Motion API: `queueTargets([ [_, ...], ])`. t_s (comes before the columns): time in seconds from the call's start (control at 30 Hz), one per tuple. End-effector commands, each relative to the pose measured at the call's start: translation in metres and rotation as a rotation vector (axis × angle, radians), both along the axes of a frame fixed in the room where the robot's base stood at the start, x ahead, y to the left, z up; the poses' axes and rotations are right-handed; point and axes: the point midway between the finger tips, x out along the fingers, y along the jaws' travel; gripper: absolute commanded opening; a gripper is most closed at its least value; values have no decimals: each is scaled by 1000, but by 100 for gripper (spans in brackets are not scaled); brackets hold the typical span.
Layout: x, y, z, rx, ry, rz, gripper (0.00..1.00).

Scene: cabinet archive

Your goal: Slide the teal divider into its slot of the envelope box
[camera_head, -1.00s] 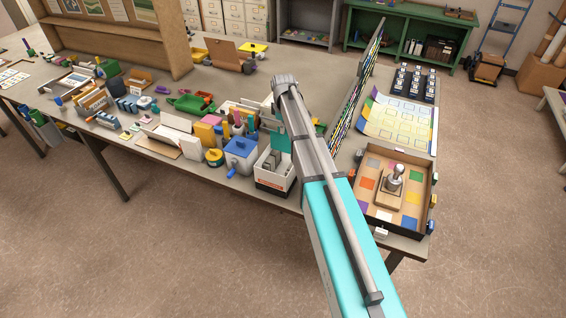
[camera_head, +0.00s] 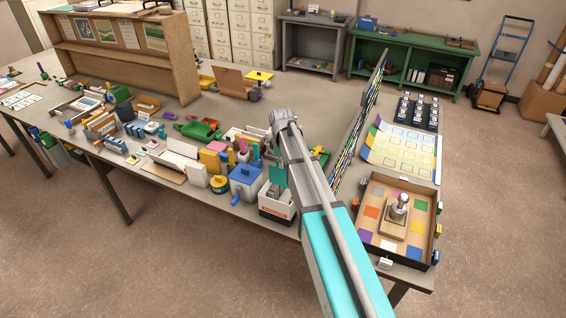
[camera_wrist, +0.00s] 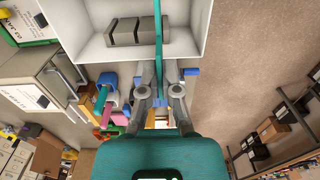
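The teal divider (camera_head: 277,174) is a thin flat plate, held upright over the open top of the envelope box (camera_head: 276,213). The box is white with an orange and dark band and has grey blocks inside. In the wrist view the divider (camera_wrist: 158,38) shows edge-on as a narrow teal strip, beside the grey blocks, across the opening of the white box (camera_wrist: 195,48). My gripper (camera_wrist: 160,95) is shut on the divider. In the head view my arm hides most of the gripper. I cannot tell how far the divider's lower edge is inside the box, and the slot is not clear.
A blue container (camera_head: 244,183) and a yellow round item (camera_head: 219,185) stand close left of the box. A tray with colored squares (camera_head: 411,255) lies right of my arm. A tall thin colorful panel (camera_head: 360,115) stands behind. The table's front edge is close to the box.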

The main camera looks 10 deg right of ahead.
Motion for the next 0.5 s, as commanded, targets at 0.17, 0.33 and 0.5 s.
queueTargets([
  [0.17, 0, 0, 0, 0, 0, 0, 0],
  [0.33, 0, 0, -5, 0, 0, 0, 0],
  [0.5, 0, 0, -16, 0, 0, 0, 0],
])
